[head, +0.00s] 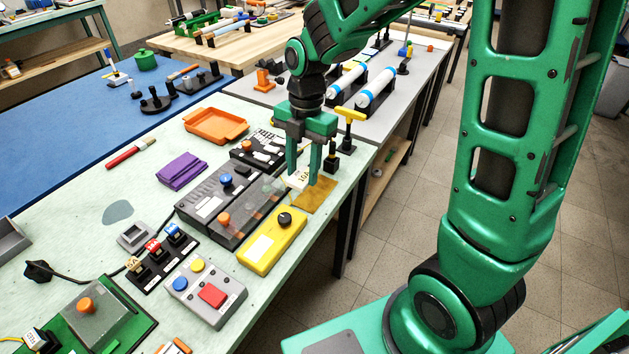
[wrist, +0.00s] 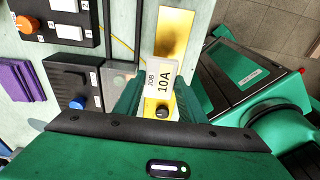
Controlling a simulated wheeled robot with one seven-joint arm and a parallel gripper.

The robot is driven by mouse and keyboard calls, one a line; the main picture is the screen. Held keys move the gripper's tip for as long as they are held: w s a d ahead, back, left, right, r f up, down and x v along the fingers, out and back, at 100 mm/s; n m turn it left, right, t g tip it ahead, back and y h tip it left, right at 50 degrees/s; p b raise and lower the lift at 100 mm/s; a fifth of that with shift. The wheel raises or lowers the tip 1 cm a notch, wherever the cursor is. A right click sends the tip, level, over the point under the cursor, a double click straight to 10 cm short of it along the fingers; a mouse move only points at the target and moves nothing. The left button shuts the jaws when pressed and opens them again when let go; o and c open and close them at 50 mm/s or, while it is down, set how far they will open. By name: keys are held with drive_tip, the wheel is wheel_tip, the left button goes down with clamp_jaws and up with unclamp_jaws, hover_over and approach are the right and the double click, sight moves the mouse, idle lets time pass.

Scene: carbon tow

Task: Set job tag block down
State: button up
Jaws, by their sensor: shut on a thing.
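The job tag block (head: 297,182) is a small white block. In the wrist view the block (wrist: 161,72) shows the printed text "JOB 10A". My gripper (head: 308,180) points down and is shut on it, with the green fingers on either side. The block is near the left edge of a flat tan-gold pad (head: 318,196) at the table's right edge; the pad (wrist: 173,30) also lies just beyond the block in the wrist view. I cannot tell whether the block touches anything below. The fingers hide part of it.
A yellow box (head: 265,250) with a black knob sits in front of the pad. A dark control panel (head: 205,190) lies to the left. A black stand with a yellow T-handle (head: 350,114) rises behind. The pale table (head: 80,228) has free room on its left.

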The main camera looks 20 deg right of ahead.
sight(315, 192)
drive_tip(key=d+f, duration=0.1)
drive_tip(key=d, duration=0.1)
drive_tip(key=w+d+f, duration=0.1)
drive_tip(key=d, duration=0.1)
drive_tip(key=shift+f, duration=2.25)
drive_tip(key=o, duration=1)
drive_tip(key=shift+f, duration=0.1)
drive_tip(key=r, duration=0.8)
drive_tip(key=w+d+r, duration=0.1)
drive_tip(key=r, duration=0.3)
